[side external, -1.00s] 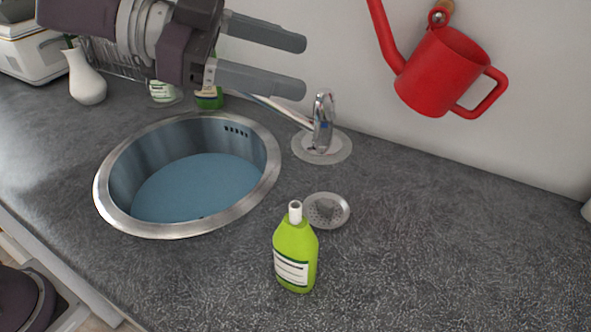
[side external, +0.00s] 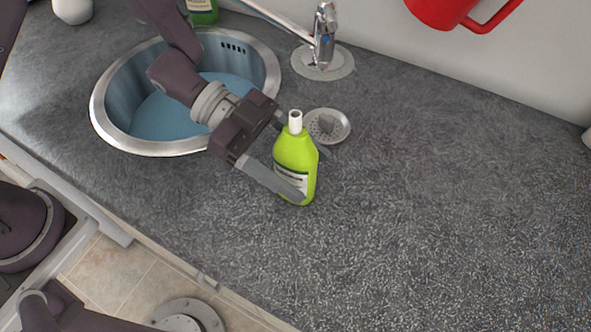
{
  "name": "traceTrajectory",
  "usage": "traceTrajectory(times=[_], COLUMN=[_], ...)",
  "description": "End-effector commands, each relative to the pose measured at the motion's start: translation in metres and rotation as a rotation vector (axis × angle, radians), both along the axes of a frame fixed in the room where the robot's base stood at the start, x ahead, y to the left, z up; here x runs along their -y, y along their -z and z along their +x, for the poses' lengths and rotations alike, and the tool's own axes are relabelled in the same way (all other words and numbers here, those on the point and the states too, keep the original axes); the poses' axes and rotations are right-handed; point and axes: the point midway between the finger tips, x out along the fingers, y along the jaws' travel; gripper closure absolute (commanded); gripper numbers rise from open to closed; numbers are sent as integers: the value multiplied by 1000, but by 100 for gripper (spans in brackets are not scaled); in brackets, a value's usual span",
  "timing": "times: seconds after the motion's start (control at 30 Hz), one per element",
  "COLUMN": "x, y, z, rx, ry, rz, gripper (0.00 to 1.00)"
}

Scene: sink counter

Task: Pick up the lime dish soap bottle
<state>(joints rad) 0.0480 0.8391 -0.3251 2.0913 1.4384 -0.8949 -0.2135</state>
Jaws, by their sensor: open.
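The lime dish soap bottle (side external: 293,154) stands upright on the grey counter, to the right of the sink. It has a white cap and a white label. My gripper (side external: 312,174) is open and reaches in from the left, low over the counter. One finger passes in front of the bottle and covers part of its label. The other finger is partly hidden behind the bottle, so the bottle stands between the two fingers. I cannot tell whether either finger touches it.
The round steel sink (side external: 100,100) is at the left, under my arm. A chrome faucet (side external: 325,40) and a metal strainer (side external: 340,126) are behind the bottle. A green bottle (side external: 203,12) stands behind the sink. A red watering can (side external: 440,10) hangs on the wall. The right counter is clear.

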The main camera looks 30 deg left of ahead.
Motion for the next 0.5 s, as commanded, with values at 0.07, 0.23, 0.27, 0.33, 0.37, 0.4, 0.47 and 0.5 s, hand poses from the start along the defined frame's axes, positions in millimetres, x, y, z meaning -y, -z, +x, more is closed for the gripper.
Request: traceTrajectory(times=[0.07, 0.23, 0.27, 0.33, 0.37, 0.4, 0.47, 0.5], x=[13, 21, 21, 21, 21, 21, 21, 21], y=[5, 8, 8, 8, 8, 8, 8, 8], z=[0, 0, 0, 0, 0, 0, 0, 0], rx=[-1, 0, 0, 0, 0, 0, 0, 0], ry=[3, 0, -1, -1, -1, -1, -1, -1], rz=[-1, 0, 0, -1, -1, -1, -1, -1], gripper=[34, 34, 34, 34, 34, 41, 53, 61])
